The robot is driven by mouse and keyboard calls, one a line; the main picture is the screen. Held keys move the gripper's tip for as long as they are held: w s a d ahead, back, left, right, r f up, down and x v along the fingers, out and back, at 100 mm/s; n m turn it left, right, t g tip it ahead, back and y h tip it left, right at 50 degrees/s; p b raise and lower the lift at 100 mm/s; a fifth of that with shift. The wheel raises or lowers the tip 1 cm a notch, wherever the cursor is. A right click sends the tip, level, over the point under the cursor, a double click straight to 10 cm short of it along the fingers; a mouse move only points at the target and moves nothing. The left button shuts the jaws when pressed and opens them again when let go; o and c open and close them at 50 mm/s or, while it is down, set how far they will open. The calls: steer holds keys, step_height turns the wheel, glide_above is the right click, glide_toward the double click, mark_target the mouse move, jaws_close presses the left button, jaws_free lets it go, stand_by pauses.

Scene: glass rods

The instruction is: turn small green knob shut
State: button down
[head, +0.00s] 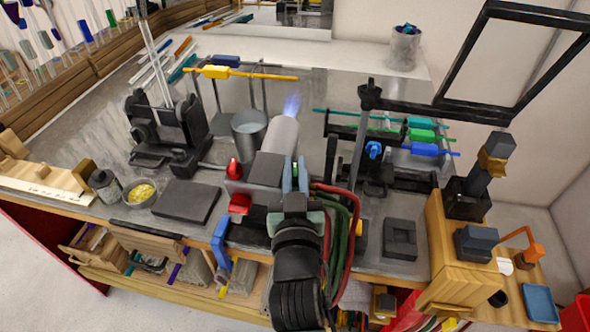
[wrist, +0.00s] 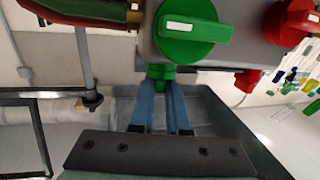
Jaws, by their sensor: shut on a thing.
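The small green knob (wrist: 160,72) sits under the burner's grey housing in the wrist view, just below a large green knob (wrist: 187,30) with a white mark. My gripper (wrist: 162,88) has its blue fingers shut on the small green knob, and the fingertips cover part of it. In the head view my gripper (head: 295,178) reaches the front of the burner (head: 283,135), and only a bit of green shows between the fingers. A blue flame (head: 292,105) stands at the burner's far end.
Red knobs (head: 233,168) are left of my gripper, and a small red one (wrist: 247,80) shows in the wrist view. Red and green hoses (head: 345,225) hang close on the right. A metal beaker (head: 249,130) and rod holders (head: 165,130) stand behind.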

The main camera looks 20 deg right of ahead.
steer(key=shift+f+m+h+b, duration=0.2)
steer(key=shift+m+h+b, duration=0.1)
steer(key=shift+b, duration=0.5)
steer(key=m+g+h+b, duration=0.2)
steer(key=m+h+b, duration=0.1)
steer(key=b, duration=0.4)
steer(key=shift+f+h, duration=0.15)
steer(key=shift+h, duration=0.15)
steer(key=m+g+h+b, duration=0.2)
steer(key=m+b, duration=0.1)
steer(key=b, duration=0.1)
steer(key=shift+a+g+h+b, duration=0.1)
steer(key=shift+g+h+b, duration=0.2)
steer(key=shift+g+b, duration=0.1)
steer(key=m+g+h+b, duration=0.2)
steer(key=m+g+b, duration=0.2)
steer(key=shift+g+h+b, duration=0.3)
steer(key=shift+b, duration=0.1)
steer(key=shift+s+r+m+g+h+b, duration=0.2)
steer(key=shift+m+g+b, duration=0.5)
steer(key=shift+m+g, duration=0.55)
steer(key=shift+w+r+m+g+h+b, duration=0.1)
steer(key=shift+m+g+h+b, duration=0.2)
steer(key=shift+m+g+b, duration=0.95)
steer(key=shift+g+p, duration=0.45)
steer(key=shift+g, duration=0.15)
steer(key=c, duration=0.9)
jaws_free()
